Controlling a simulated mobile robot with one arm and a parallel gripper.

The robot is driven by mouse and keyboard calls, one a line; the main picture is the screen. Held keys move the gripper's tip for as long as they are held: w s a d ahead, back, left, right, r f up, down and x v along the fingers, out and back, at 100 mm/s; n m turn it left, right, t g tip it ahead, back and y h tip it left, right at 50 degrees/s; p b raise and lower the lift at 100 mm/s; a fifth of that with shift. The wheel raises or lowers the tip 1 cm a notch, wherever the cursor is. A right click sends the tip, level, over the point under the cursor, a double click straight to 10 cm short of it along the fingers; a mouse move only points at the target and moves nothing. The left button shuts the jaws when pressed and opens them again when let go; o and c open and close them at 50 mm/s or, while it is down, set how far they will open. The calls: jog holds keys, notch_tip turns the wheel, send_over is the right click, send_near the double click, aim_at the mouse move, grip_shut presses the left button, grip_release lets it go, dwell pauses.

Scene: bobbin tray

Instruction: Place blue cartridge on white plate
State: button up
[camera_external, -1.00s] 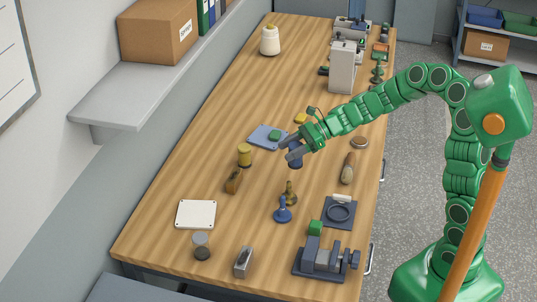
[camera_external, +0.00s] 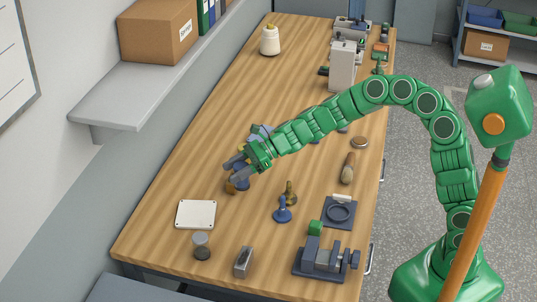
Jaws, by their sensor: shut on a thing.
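The white plate (camera_external: 196,215) lies flat on the wooden table at the front left, with nothing on it. My gripper (camera_external: 234,171) is behind and to the right of the plate, above the table. It is shut on the dark blue cartridge (camera_external: 242,184), which shows just below the fingers and is partly hidden by them. The cartridge is apart from the plate.
A wooden block (camera_external: 230,188) is partly hidden beside my gripper. Grey cylinders (camera_external: 201,246) and a metal block (camera_external: 242,262) stand in front of the plate. A blue stamp-like piece (camera_external: 282,211) and a vise (camera_external: 325,261) stand to the right.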

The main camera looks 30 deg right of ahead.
jog(key=s+a, duration=0.1)
jog(key=a, duration=0.2)
send_over(190, 214)
jog(key=shift+s+f, duration=0.1)
jog(key=shift+f, duration=6.25)
jog(key=shift+f, duration=0.15)
jog(key=o, duration=1.1)
jog(key=shift+o, duration=0.2)
